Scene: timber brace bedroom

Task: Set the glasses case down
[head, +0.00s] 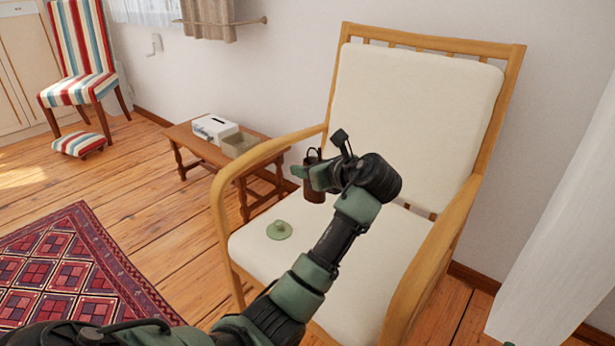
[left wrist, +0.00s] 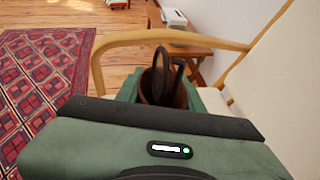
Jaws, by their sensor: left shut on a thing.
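The glasses case (head: 314,190) is a brown upright holder above the cream seat of the wooden armchair (head: 345,240). Dark loops, apparently glasses, stick out of its open top. My left gripper (head: 316,174) is shut on the case, and the gripper and wrist hide part of it. In the left wrist view the case (left wrist: 178,98) shows between the green fingers, with the dark loops rising from it. I cannot tell whether its bottom touches the seat.
A small green hat-shaped object (head: 279,231) lies on the seat, left of the case. Wooden armrests (head: 222,190) bound the seat. A low wooden table (head: 190,145) with a white box (head: 214,128) and a tray (head: 243,144) stands behind left. Bare seat shows around the case.

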